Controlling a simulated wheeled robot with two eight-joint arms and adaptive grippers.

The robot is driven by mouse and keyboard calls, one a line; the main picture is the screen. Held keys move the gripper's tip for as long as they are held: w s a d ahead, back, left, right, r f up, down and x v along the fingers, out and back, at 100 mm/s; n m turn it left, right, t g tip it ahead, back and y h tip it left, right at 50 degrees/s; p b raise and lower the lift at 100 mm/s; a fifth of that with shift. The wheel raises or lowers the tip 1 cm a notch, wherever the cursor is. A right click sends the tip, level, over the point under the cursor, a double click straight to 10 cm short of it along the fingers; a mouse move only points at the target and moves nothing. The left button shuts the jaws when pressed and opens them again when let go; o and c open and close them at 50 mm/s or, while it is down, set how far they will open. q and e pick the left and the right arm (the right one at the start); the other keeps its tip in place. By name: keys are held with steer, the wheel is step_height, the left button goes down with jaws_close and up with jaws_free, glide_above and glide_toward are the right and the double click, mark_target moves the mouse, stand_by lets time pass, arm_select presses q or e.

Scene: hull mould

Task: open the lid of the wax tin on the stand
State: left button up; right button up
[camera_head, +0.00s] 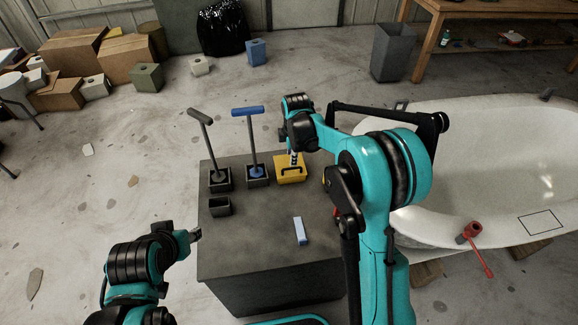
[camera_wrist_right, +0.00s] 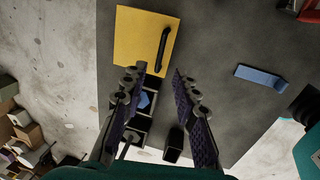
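The yellow wax tin (camera_head: 291,174) sits on the dark grey stand (camera_head: 228,252), near its back edge. Its flat yellow lid with a black bar handle also shows in the right wrist view (camera_wrist_right: 135,40), and the lid looks closed. My right gripper (camera_head: 296,158) is above the back of the tin and partly hidden by its own arm. In the right wrist view its two fingers (camera_wrist_right: 157,82) are apart with nothing between them, and the handle lies beyond the fingertips. My left gripper (camera_head: 196,235) is off the left side of the stand, too small to read.
A black-handled tool (camera_head: 205,142) and a blue-handled tool (camera_head: 251,139) stand upright in holders left of the tin. A small dark open box (camera_head: 219,207) and a pale blue block (camera_head: 300,231) are on the stand. A white hull mould (camera_head: 480,150) is at right.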

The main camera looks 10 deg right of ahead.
steer(key=b, duration=0.3)
glide_above(291, 175)
step_height(291, 175, down, 7)
steer(key=shift+d+f, duration=0.1)
steer(key=shift+p, duration=0.3)
jaws_close()
